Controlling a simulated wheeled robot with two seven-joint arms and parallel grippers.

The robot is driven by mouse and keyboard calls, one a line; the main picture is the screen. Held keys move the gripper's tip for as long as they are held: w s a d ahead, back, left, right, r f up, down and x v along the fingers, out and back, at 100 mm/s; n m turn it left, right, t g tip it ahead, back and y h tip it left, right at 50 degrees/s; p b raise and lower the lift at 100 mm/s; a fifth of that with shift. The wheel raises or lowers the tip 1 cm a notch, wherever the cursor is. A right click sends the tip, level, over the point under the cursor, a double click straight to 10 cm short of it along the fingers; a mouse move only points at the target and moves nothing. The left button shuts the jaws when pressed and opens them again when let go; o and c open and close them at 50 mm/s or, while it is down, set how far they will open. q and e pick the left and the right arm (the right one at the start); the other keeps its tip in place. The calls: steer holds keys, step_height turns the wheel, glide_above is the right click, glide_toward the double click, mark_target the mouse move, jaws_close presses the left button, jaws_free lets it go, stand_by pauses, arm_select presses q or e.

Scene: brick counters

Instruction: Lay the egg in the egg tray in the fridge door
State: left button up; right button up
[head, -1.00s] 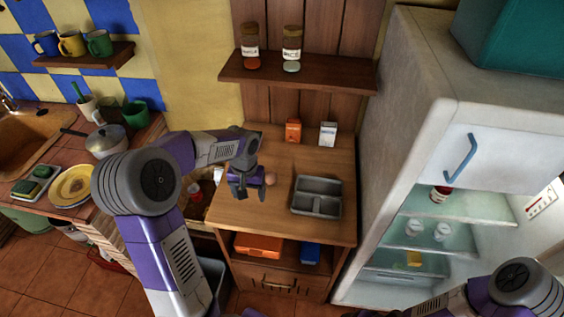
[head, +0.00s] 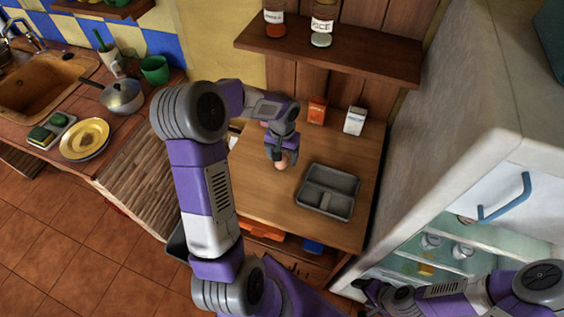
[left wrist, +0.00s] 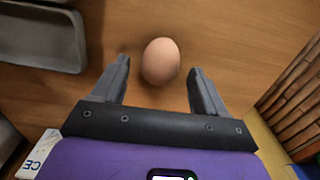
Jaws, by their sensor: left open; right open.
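A brown egg (head: 282,166) lies on the wooden cabinet top, left of a grey divided tray. In the left wrist view the egg (left wrist: 160,61) sits between the tips of my left gripper (left wrist: 159,72), with a gap on both sides. In the head view my left gripper (head: 282,153) is open right at the egg. The fridge (head: 460,160) stands at the right; its glass shelves show at the lower right. I cannot make out an egg tray in its door. My right gripper (head: 368,290) is open and empty at the bottom, in front of the fridge.
The grey divided tray (head: 328,191) is empty, close to the egg's right. An orange carton (head: 317,110) and a white carton (head: 354,121) stand behind. A shelf with jars (head: 330,52) hangs above. A blue-handled white panel (head: 500,200) is on the fridge.

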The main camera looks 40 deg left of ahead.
arm_select(q)
steer(key=shift+f, duration=0.7)
steer(key=shift+r, duration=0.1)
steer(key=shift+c, duration=0.4)
steer(key=shift+w, duration=0.1)
steer(key=c, duration=0.7)
steer(key=shift+c, duration=0.2)
